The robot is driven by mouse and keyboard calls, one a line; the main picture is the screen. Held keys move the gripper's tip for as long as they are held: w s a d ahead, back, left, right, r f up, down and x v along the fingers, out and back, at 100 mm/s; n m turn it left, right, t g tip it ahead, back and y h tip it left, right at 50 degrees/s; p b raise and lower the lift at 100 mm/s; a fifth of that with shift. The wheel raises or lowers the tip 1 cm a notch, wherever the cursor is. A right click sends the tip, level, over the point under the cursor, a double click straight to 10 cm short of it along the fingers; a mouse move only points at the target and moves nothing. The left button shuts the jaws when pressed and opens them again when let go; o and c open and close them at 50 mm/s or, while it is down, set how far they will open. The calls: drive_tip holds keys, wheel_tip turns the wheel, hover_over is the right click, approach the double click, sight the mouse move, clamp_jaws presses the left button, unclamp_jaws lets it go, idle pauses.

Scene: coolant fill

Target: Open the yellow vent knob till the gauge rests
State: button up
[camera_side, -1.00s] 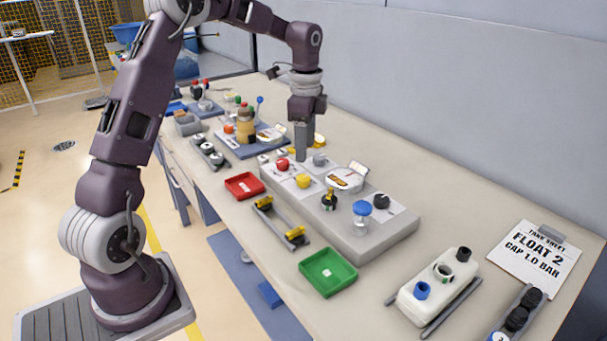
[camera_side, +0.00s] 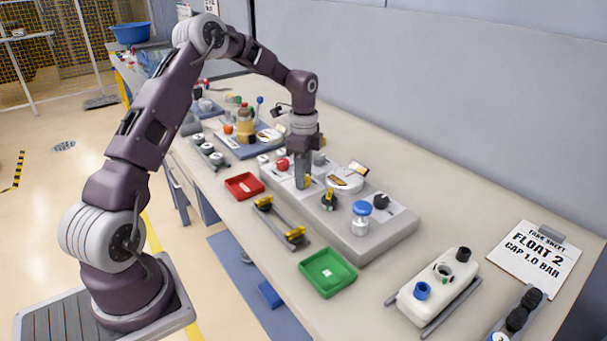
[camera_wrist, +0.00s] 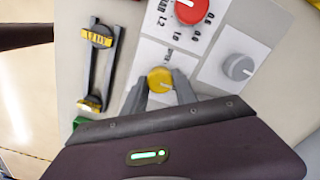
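The yellow vent knob (camera_wrist: 160,80) sits on a white label plate in the wrist view. In the side view it is mostly hidden behind my gripper (camera_side: 302,183). In the wrist view, the fingers of my gripper (camera_wrist: 161,84) are apart, one on each side of the knob, and I see no clear contact. The fingertips are low, near the knob. The gauge (camera_side: 344,184), a round white dial with an orange part, is on the grey block right of my gripper in the side view. Its reading is too small to tell.
A red knob (camera_wrist: 188,10) and a grey knob (camera_wrist: 238,67) are close to the yellow one. A black knob (camera_side: 381,201) and a blue-capped jar (camera_side: 361,217) stand farther along the block. Red (camera_side: 244,185) and green (camera_side: 327,272) trays lie in front of it.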

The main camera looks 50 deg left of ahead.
clamp_jaws()
drive_tip(key=shift+n, duration=0.3)
drive_tip(key=n, duration=0.3)
drive_tip(key=shift+n, duration=0.4)
drive_tip(key=n, duration=0.4)
drive_tip(key=shift+n, duration=0.3)
drive_tip(key=n, duration=0.3)
drive_tip(key=shift+n, duration=0.3)
drive_tip(key=n, duration=0.4)
drive_tip(key=shift+r, duration=0.1)
drive_tip(key=shift+n, duration=0.3)
